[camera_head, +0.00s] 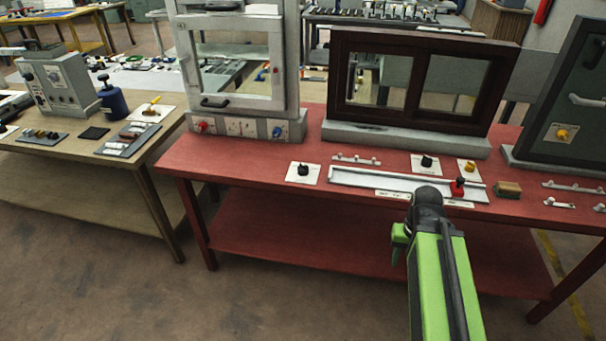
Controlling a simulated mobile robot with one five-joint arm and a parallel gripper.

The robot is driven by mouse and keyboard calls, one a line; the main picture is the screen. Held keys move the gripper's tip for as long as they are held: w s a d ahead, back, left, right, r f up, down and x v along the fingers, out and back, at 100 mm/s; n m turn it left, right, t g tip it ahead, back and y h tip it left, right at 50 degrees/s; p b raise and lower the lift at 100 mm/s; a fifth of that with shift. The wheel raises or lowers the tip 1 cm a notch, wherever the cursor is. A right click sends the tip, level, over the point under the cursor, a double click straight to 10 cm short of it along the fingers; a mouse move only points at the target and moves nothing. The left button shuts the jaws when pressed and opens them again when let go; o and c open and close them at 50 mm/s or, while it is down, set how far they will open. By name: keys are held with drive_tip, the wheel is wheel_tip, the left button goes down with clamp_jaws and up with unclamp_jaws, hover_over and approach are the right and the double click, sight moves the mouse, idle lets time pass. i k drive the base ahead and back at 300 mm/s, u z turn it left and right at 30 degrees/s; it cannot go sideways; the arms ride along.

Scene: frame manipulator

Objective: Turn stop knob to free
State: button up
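Several small knobs stand on the red table (240,160), and I cannot read their labels to tell which is the stop knob. A black knob (303,169) sits on a white plate left of the long white rail (380,180). Another black knob (427,161) and a yellow knob (469,166) sit on plates behind the rail. A red knob (457,187) stands at the rail's right end. My green and black arm reaches up from the bottom right, its dark end in front of the table's front edge. My gripper's fingers cannot be made out clearly.
A dark-framed window (420,80) and a white-framed window unit (235,65) stand at the back of the table. A green panel (570,100) with a handle stands at right. A wooden block (508,190) lies right of the rail. The left front tabletop is clear.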

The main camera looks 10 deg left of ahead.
sight(303, 169)
drive_tip(key=k, duration=0.6)
drive_tip(key=u, duration=0.65)
drive_tip(key=i, duration=1.5)
drive_tip(key=z, duration=0.05)
